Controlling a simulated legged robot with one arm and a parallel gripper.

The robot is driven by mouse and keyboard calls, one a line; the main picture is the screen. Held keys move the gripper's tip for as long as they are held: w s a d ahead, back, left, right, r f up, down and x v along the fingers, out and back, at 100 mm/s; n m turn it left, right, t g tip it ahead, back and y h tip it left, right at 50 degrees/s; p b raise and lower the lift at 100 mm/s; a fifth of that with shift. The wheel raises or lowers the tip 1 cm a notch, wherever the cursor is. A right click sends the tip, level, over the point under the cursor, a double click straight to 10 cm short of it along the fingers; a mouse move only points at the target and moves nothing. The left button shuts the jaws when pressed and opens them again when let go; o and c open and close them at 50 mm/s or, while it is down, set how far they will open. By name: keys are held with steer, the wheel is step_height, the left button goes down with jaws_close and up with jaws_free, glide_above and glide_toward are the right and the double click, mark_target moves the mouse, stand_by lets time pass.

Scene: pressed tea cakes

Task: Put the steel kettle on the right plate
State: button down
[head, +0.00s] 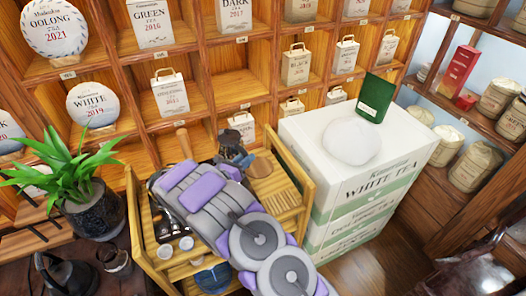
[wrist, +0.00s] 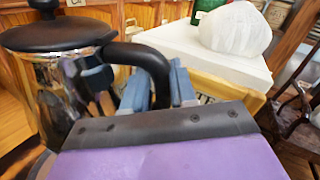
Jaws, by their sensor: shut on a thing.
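The steel kettle (wrist: 60,95) fills the left of the wrist view, shiny with a black lid and a black curved handle. My gripper (wrist: 158,84) is shut on the handle, its blue-grey fingers on either side. In the head view, the kettle (head: 231,143) shows as a small dark shape beyond the end of my arm, above the wooden cart (head: 296,190); my arm hides part of it. A brown round surface (head: 262,167) shows just right of it, perhaps a plate, but I cannot tell. I cannot tell whether the kettle touches anything below.
White tea boxes (head: 345,190) stand stacked right of the cart, with a white rounded bundle (head: 351,142) and a green packet (head: 375,95) on top. White cups (head: 187,243) sit on the cart. A potted plant (head: 96,205) stands left. Shelves rise behind.

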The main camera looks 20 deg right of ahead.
steer(key=w+v, duration=0.1)
steer(key=v, duration=0.5)
steer(key=shift+s+a+f+b, duration=0.1)
steer(key=shift+f+b, duration=0.5)
steer(key=shift+f, duration=0.8)
steer(key=shift+a+f+b, duration=0.15)
steer(key=shift+f+b, duration=0.45)
steer(key=shift+f, duration=0.85)
steer(key=shift+s+f, duration=0.1)
steer(key=shift+f, duration=0.5)
steer(key=c, duration=1.2)
jaws_free()
steer(key=shift+p+v, duration=1.6)
steer(key=shift+v, duration=3.85)
